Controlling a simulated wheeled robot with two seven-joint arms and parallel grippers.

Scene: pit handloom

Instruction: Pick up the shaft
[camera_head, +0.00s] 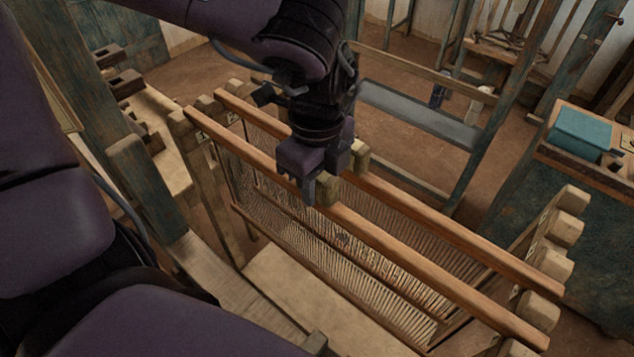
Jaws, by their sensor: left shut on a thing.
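Two long wooden shafts lie side by side across the notched posts of a wooden rack, with rows of heddles hanging below them. The near shaft (420,252) runs from the upper left to the lower right. The far shaft (450,227) runs parallel behind it. My left gripper (318,185) points down at the near shaft, a little left of its middle. Its jaws are shut on the near shaft, and one finger shows on the shaft's near side. The gripper hides part of both shafts. My right gripper is not in view.
Notched post ends (548,262) stand at the right of the rack, and a wooden post (140,175) stands at the left. A table with a teal box (579,133) is at the right. A loom frame with a grey beam (420,113) stands behind.

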